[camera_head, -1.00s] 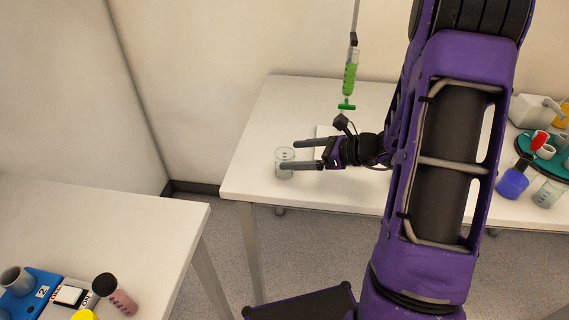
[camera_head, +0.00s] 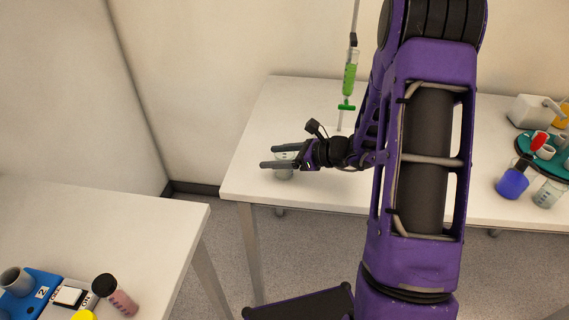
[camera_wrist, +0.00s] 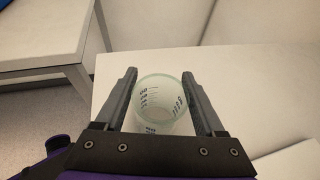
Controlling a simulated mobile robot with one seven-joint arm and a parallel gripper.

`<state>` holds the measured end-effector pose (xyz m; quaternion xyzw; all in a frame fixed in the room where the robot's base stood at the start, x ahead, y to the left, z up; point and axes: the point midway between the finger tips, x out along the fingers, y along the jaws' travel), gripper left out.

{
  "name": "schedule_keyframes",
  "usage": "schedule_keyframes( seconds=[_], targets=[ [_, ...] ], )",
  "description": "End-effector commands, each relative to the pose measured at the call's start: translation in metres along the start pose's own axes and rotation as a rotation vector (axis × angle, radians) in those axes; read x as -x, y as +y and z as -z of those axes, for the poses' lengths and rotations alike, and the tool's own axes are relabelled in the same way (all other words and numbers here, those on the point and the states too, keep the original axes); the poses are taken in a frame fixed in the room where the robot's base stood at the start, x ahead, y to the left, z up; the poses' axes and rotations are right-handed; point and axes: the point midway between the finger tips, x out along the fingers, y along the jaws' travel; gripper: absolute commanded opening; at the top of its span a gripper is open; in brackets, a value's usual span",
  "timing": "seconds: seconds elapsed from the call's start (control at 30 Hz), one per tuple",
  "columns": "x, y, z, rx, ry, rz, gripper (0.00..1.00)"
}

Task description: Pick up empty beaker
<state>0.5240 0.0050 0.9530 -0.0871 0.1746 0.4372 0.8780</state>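The empty beaker (camera_head: 284,174) is clear glass and stands upright on the white table near its left end. In the wrist view the beaker (camera_wrist: 160,98) shows its open rim and blue markings, with no liquid visible inside. My gripper (camera_head: 268,157) has its fingers on either side of the beaker and reaches past it to the left. The wrist view shows the gripper (camera_wrist: 160,72) open, with the beaker between the two fingers and narrow gaps beside it. In the head view the fingers hide part of the beaker's upper portion.
At the right stand a blue-filled flask (camera_head: 513,182), another beaker (camera_head: 548,194) and a teal round tray (camera_head: 524,143). A second white table (camera_head: 120,210) is at the left, with clear floor between.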

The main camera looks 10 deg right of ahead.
Motion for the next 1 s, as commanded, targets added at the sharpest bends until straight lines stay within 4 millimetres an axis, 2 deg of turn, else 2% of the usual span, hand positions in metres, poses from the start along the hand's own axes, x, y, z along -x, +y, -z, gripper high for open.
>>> schedule_keyframes(
  seconds=[0.03,0.33,0.63,1.0],
  targets=[
    [0.000,0.000,0.000,0.000,0.000,0.000,0.60],
    [0.000,0.000,0.000,0.000,0.000,0.000,0.06],
    [0.003,0.000,-0.007,0.001,-0.001,0.001,0.06],
    [0.030,-0.001,-0.071,0.004,-0.001,0.002,0.06]
  ],
)
